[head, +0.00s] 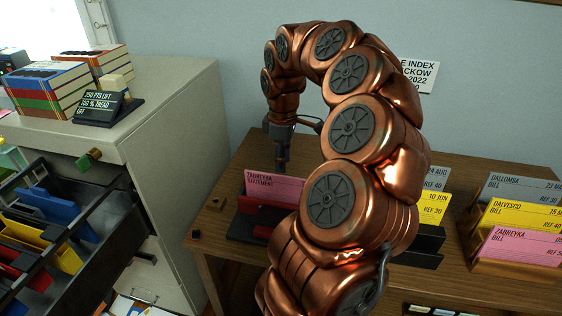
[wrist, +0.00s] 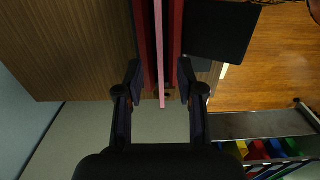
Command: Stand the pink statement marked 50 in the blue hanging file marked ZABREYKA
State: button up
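A pink card reading ZABREYKA STATEMENT (head: 272,187) stands upright in a red holder (head: 262,222) on the wooden desk; its number is hidden by my arm. My gripper (head: 281,166) points down just above its top edge. In the wrist view my gripper (wrist: 161,72) is open, with its fingers on either side of the thin pink card (wrist: 162,55) and gaps to it. Blue hanging files (head: 50,207) sit in an open drawer at the left; I cannot read any name on them. A blue file also shows in the wrist view (wrist: 275,148).
A grey cabinet (head: 170,130) with binders (head: 50,90) and a black sign (head: 108,108) on top stands left. The drawer also holds yellow and red files. Pink BILL card (head: 522,246) and other cards stand right. My arm covers the desk's middle.

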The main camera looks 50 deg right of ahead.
aim_at(282, 176)
jog(key=shift+f+p, duration=0.5)
jog(key=shift+f, duration=3.3)
grip_shut()
jog(key=shift+r, duration=0.2)
jog(key=shift+r+p, duration=0.35)
jog(key=shift+r, duration=0.5)
jog(key=shift+w, duration=0.1)
